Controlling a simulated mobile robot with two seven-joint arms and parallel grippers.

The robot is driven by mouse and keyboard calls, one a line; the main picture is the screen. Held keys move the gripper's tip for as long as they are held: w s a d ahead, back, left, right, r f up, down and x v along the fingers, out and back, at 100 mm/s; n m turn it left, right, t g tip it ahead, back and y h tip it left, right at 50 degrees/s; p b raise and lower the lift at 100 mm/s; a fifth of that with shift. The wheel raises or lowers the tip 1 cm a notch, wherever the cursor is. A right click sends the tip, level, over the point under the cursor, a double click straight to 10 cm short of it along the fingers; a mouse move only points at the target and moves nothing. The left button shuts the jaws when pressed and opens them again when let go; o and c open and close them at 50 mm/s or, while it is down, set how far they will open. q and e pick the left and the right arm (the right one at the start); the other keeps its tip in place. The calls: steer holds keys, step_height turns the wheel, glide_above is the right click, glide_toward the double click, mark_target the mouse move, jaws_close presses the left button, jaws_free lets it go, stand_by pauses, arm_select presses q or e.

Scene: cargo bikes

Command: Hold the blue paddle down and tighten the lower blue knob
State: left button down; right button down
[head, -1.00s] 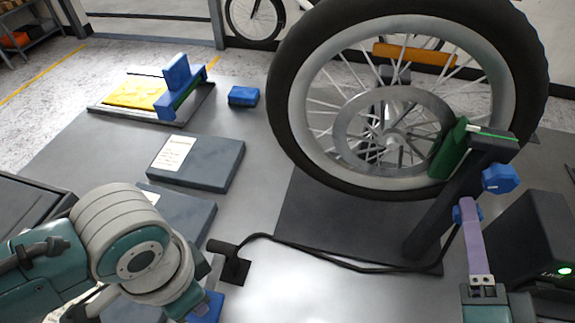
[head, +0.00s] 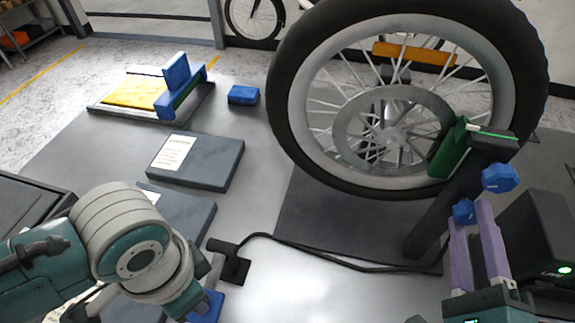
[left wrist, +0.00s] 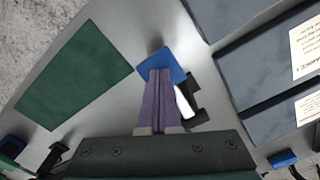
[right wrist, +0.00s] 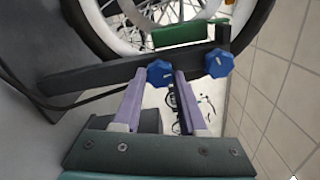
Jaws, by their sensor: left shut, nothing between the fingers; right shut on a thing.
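The lower blue knob (head: 463,212) sits low on the dark post beside the wheel. My right gripper (right wrist: 160,72) is shut on it, with one lilac finger on each side; the knob also shows in the right wrist view (right wrist: 160,74). The upper blue knob (head: 501,178) is just above and free; it also shows in the right wrist view (right wrist: 219,63). The blue paddle (head: 207,308) is at the bottom of the head view, partly hidden by my left arm. My left gripper (left wrist: 160,76) is shut and empty, its fingertips over the paddle (left wrist: 158,60); touching is likely but not clear.
A black cable (head: 330,262) runs across the table from beside the paddle. A dark box (head: 535,240) stands right of my right gripper. Grey slabs (head: 215,165) lie left.

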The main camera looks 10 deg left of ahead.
steer(key=shift+m, duration=0.5)
steer(key=shift+c, duration=2.2)
jaws_free()
steer(key=s, duration=1.2)
